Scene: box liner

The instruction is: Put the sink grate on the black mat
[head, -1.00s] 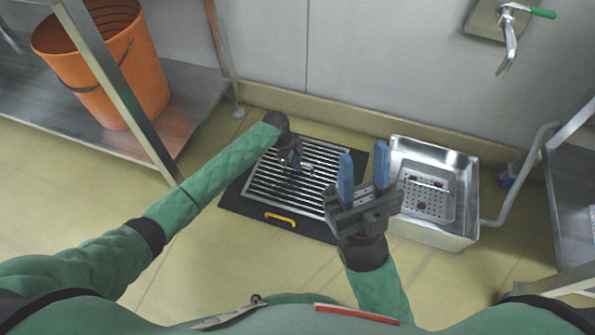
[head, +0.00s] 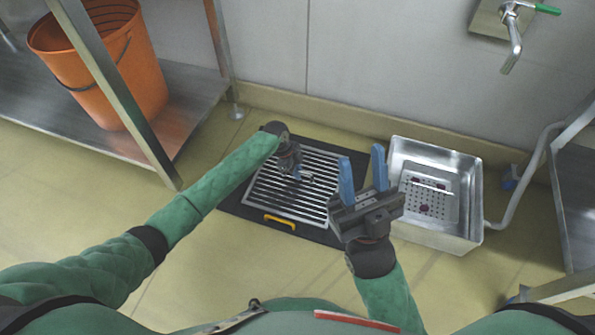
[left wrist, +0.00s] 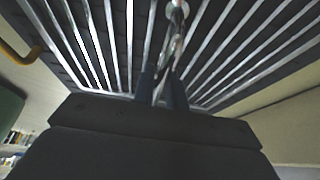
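The slatted metal sink grate (head: 292,205) lies over the black mat (head: 235,206) on the floor; a dark border of the mat shows around it. I cannot tell whether it rests fully flat. A yellow handle (head: 280,220) is at the near edge. My left gripper (head: 299,174) is low over the grate's middle. In the left wrist view, its blue fingers (left wrist: 164,90) are close together on a thin metal piece of the grate (left wrist: 176,30), and the contact is partly hidden.
A steel basin (head: 470,215) with a perforated plate (head: 430,193) stands right of the mat. An orange bucket (head: 100,75) sits on a steel shelf (head: 190,95) at the left. A tap (head: 514,40) is on the wall. The yellow floor in front is clear.

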